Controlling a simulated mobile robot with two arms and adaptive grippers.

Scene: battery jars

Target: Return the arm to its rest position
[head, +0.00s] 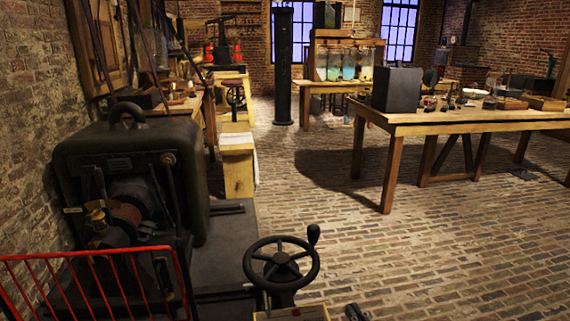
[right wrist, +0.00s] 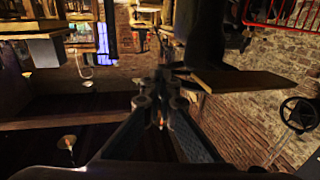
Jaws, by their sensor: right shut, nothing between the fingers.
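My right gripper (head: 355,312) shows only as a small dark tip at the bottom edge of the head view, right of the handwheel. In the right wrist view the right gripper's fingers (right wrist: 160,88) are together with nothing held between them. The rest of the right arm is out of the head view. My left gripper is in neither view. The glass battery jars (head: 349,64), some with bluish liquid, stand in a wooden rack at the back, far from my right gripper.
A black machine (head: 125,180) with a red railing (head: 95,257) stands at the left. A handwheel (head: 281,263) is at the bottom middle. A long wooden table (head: 455,122) with a dark box (head: 396,89) and small items stands at the right. The brick floor (head: 430,240) before it is clear.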

